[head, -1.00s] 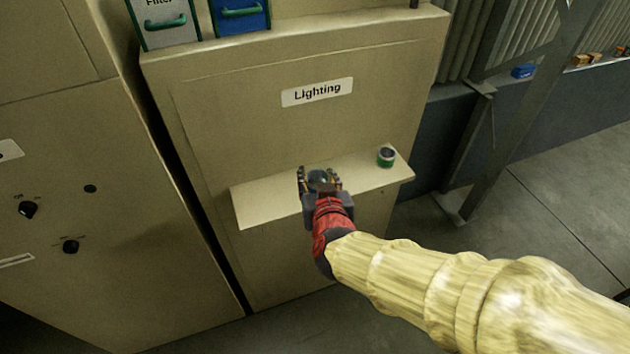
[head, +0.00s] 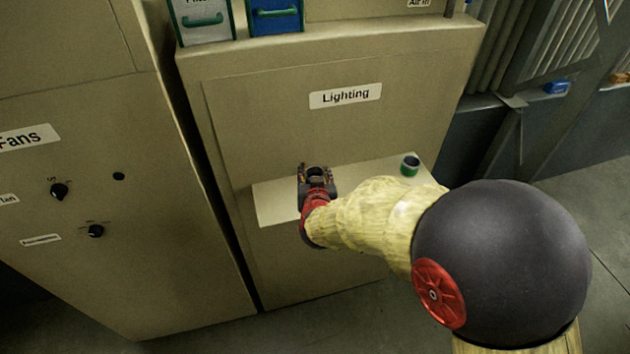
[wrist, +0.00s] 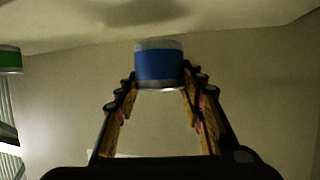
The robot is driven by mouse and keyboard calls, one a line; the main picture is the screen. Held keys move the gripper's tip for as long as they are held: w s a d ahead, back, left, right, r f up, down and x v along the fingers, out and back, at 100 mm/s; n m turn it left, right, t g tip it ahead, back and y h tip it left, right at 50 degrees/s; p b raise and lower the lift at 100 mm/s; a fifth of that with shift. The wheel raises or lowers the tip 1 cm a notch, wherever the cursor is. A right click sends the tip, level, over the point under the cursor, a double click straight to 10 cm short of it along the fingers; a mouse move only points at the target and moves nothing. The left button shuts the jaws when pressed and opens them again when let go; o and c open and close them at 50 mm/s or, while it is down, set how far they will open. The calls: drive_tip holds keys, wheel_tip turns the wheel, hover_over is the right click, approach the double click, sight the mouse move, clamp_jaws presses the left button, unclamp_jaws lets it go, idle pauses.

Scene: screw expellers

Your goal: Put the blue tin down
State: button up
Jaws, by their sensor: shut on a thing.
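The blue tin (wrist: 159,64) is between the fingertips of my gripper (wrist: 158,80) in the wrist view, its blue band facing the camera. In the head view my gripper (head: 316,176) is shut on the tin, and mostly the tin's dark round top (head: 316,172) shows. It is over the left part of the pale shelf (head: 275,204) below the "Lighting" label. I cannot tell whether the tin's base touches the shelf.
A green tin (head: 410,166) stands near the shelf's right end and shows at the left edge of the wrist view (wrist: 10,60). The shelf between the tins looks clear. A cabinet with knobs (head: 95,231) stands at left.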

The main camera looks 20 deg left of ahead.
drive_tip(key=shift+f, duration=1.5)
drive_tip(key=shift+f, duration=0.1)
drive_tip(key=shift+f, duration=0.15)
drive_tip(key=o, duration=1.2)
drive_tip(key=shift+o, duration=0.2)
drive_tip(key=shift+s+r, duration=0.1)
drive_tip(key=shift+r, duration=0.2)
drive_tip(key=v, duration=1.1)
drive_tip(key=shift+s+d+r, duration=0.15)
drive_tip(key=shift+s+d, duration=0.05)
drive_tip(key=shift+s, duration=0.15)
